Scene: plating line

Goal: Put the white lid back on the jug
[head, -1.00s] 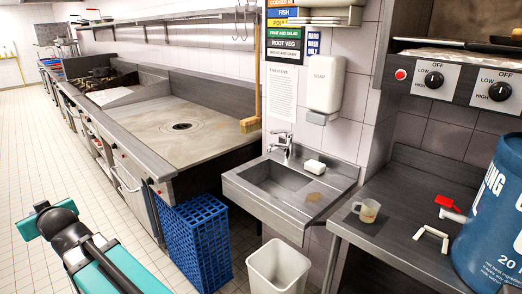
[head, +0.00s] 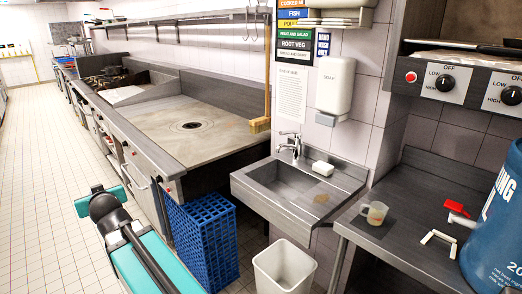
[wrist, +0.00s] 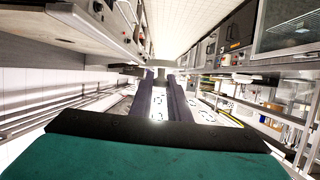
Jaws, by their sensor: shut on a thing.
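The small translucent jug (head: 374,213) stands upright on a dark patch of the steel counter at the right of the head view. It has a handle on its left and looks open on top, with a brownish tint inside. My gripper (wrist: 161,78) shows in the wrist view as two dark parallel fingers, apart by a narrow gap. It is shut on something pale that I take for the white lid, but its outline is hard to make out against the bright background. The gripper is far from the jug, which is not visible in the wrist view.
A red item (head: 456,208) and a white angular piece (head: 438,240) lie right of the jug, near a big blue tub (head: 495,235). The sink (head: 300,190), white bin (head: 284,268) and blue crate (head: 203,240) lie between my arm and the counter. The tiled aisle at left is clear.

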